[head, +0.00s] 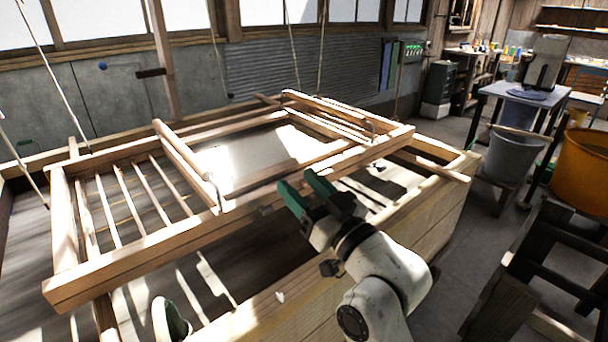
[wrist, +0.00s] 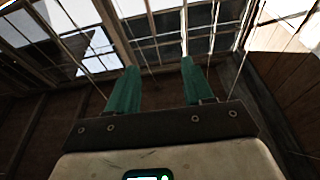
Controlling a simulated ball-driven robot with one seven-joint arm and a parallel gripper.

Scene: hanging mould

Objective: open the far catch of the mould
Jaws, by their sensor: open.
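The mould (head: 150,245) is a pale wooden frame hung on ropes, level above a long wooden vat. Thin ribs show in its left part and a pale sheet lies in its middle. Small metal fittings show at the near end of the left crossbar (head: 213,186) and at the right bar (head: 371,127); I cannot tell which is the far catch. My gripper (head: 298,183) has green fingers, spread and empty, in front of the mould's near rail, right of its middle. In the wrist view the gripper (wrist: 160,66) shows nothing between its fingers.
The wooden vat (head: 425,225) fills the space below the mould. Ropes (head: 55,75) rise from the frame. At right stand a blue-topped table (head: 500,92), a grey bucket (head: 508,155), an orange tub (head: 580,170) and a dark wooden stand (head: 545,235). Grey floor lies between.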

